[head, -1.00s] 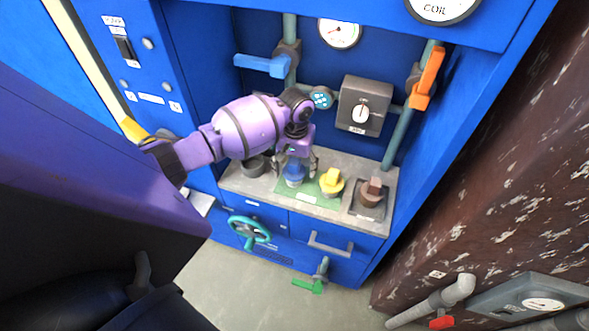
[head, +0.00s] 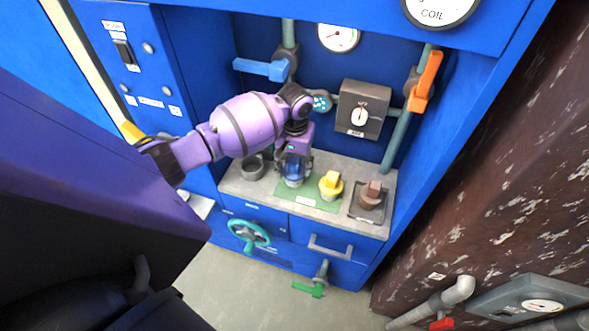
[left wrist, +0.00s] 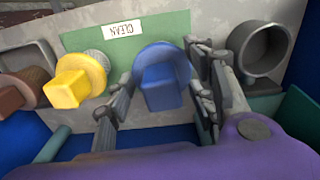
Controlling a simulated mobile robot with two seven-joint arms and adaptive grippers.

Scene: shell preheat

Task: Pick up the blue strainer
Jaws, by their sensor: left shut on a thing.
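The blue strainer (head: 293,171) has a blue handle block and rim over a pale lower part. It stands upright at the left end of the green mat (head: 322,203). My left gripper (head: 294,166) comes down from above and is shut on the blue strainer. In the left wrist view the blue strainer (left wrist: 161,82) sits between the grey fingers, over the mat with its "CLEAN" label. I cannot tell any gap under the strainer. My right gripper is not in view.
A yellow strainer (head: 331,185) stands close to the right on the mat. A brown one (head: 371,194) is on a dark tray beyond it. A grey open cup (head: 253,167) is to the left. Pipes, a dial box (head: 362,108) and cabinet walls enclose the grey counter.

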